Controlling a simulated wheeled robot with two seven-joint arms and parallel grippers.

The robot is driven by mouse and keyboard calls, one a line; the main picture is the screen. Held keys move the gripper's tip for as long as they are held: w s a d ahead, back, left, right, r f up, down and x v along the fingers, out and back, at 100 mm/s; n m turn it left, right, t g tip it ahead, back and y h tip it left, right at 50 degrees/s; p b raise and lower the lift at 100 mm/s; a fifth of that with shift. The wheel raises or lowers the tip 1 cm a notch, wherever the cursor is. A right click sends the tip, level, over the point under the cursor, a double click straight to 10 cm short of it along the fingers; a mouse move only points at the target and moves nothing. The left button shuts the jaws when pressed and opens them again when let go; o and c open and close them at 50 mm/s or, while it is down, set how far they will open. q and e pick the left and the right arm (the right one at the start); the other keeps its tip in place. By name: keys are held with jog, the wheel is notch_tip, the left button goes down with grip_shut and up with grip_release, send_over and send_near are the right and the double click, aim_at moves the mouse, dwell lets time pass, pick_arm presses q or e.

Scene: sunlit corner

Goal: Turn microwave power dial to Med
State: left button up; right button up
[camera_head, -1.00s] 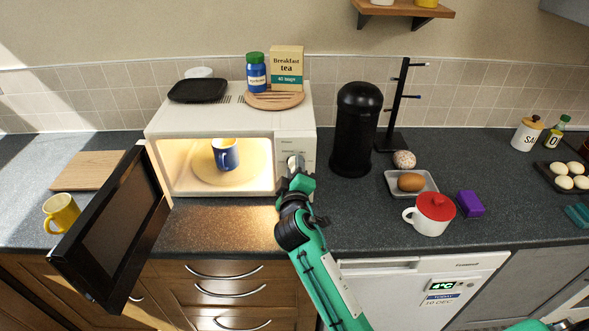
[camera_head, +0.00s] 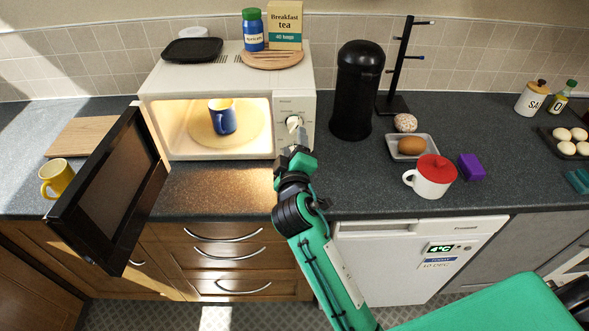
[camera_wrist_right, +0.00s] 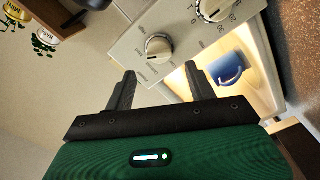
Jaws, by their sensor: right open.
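The microwave (camera_head: 230,72) stands on the counter with its black door (camera_head: 108,190) swung open to the left. Its control panel (camera_head: 284,105) is at the right of its lit cavity, and a pale dial shows there. In the right wrist view, the power dial (camera_wrist_right: 158,47) is a round pale knob with small word labels around it. I cannot read its setting surely. A second, numbered dial (camera_wrist_right: 213,9) is beside it. My right gripper (camera_wrist_right: 160,82) is open and empty, its fingers apart and short of the power dial. It also shows before the panel in the head view (camera_head: 297,139). My left gripper is not in view.
A blue mug (camera_head: 222,117) stands inside the microwave. A black canister (camera_head: 356,92) stands close to its right. A yellow mug (camera_head: 56,179) is by the open door.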

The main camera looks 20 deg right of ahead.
jog(key=b+v, duration=0.1)
jog(key=v, duration=0.6)
jog(key=shift+s+b, duration=0.35)
jog(key=shift+b, duration=0.05)
jog(key=shift+a, duration=0.1)
